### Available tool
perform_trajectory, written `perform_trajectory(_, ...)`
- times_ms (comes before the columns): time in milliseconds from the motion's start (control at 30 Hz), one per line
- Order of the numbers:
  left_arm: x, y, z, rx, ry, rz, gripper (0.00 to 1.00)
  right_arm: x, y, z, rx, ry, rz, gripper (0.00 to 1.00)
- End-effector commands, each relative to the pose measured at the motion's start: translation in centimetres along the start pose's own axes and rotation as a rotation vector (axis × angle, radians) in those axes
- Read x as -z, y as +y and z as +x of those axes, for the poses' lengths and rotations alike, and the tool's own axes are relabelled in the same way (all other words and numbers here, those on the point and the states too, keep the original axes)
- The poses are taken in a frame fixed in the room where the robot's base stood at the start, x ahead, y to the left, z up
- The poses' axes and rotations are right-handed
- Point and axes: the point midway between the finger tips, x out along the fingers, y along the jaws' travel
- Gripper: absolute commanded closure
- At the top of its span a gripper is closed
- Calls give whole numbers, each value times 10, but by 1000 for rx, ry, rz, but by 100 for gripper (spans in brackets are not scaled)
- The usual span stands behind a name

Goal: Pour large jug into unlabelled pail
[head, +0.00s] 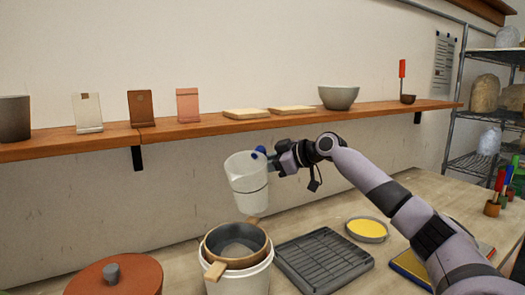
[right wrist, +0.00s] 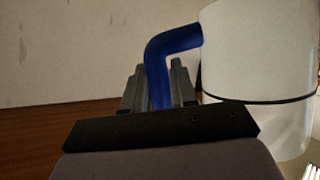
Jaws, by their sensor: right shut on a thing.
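The large jug (head: 247,181) is whitish with a blue handle. My right gripper (head: 275,160) is shut on that handle (right wrist: 165,65) and holds the jug in the air, slightly tilted. In the right wrist view the jug's body (right wrist: 257,55) fills the upper right, with a dark line around it. A white pail (head: 242,284) stands on the table below the jug, with no label in sight. The jug's contents cannot be seen. My left gripper is not in view.
A dark ribbed tray (head: 323,262) lies right of the pail, with a yellow round dish (head: 367,229) behind it. A reddish lidded pot (head: 115,277) stands at left. A wooden wall shelf (head: 190,128) with a bowl (head: 338,97) runs behind the jug.

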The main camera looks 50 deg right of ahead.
Motion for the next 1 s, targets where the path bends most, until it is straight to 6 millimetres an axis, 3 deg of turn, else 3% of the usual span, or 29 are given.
perform_trajectory(200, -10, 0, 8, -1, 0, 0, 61, -32, -24, 14, 117, 4, 283, 100)
perform_trajectory(467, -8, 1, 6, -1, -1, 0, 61, -29, -23, 12, 118, 4, 287, 100)
perform_trajectory(700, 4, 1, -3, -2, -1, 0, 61, -12, -17, 5, 115, 5, 285, 100)
perform_trajectory(1000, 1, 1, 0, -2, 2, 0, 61, -3, -15, 1, 116, 3, 284, 100)
